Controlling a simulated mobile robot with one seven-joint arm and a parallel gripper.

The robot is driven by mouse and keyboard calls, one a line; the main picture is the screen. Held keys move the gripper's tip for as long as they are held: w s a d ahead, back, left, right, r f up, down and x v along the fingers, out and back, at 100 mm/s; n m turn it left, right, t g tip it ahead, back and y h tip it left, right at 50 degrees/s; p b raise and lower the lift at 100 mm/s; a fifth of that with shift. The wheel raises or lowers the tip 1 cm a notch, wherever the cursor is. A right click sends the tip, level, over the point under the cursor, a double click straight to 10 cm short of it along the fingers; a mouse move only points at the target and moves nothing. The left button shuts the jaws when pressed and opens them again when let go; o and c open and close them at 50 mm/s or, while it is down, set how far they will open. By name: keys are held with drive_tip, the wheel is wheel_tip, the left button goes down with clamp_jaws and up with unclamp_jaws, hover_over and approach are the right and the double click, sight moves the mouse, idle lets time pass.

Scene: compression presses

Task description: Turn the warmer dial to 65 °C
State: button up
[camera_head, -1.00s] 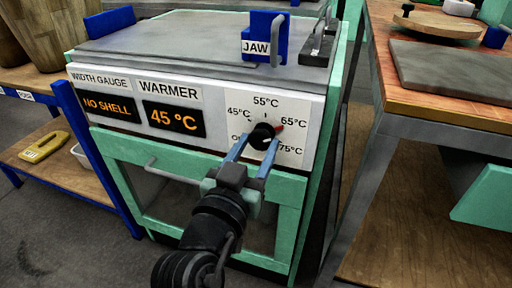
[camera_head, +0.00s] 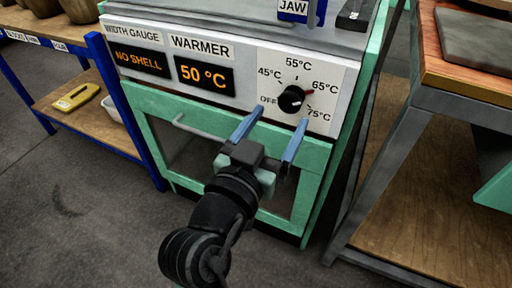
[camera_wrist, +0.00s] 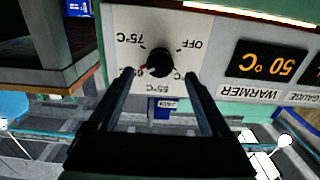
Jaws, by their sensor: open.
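The warmer dial (camera_head: 291,99) is a round black knob on a white panel marked OFF, 45, 55, 65 and 75 °C. Its red mark points to the 65 °C label, and the wrist view also shows the dial (camera_wrist: 160,62) with the red mark toward 65. The warmer display (camera_head: 205,76) reads 50 °C in orange. My gripper (camera_head: 281,116) is open and empty, its blue fingers just in front of and below the dial. In the wrist view the fingertips (camera_wrist: 159,75) stand on either side of the dial with a gap around it.
The width gauge display (camera_head: 141,60) reads NO SHELL. A bar handle (camera_head: 200,128) crosses the green-framed door below. A wooden-topped bench (camera_head: 470,85) stands close on the right. A blue-framed shelf (camera_head: 95,120) with a yellow object stands on the left.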

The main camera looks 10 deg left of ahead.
drive_tip(key=p+v, duration=0.1)
drive_tip(key=v, duration=0.8)
drive_tip(key=shift+s, duration=0.15)
drive_tip(key=shift+r, duration=0.15)
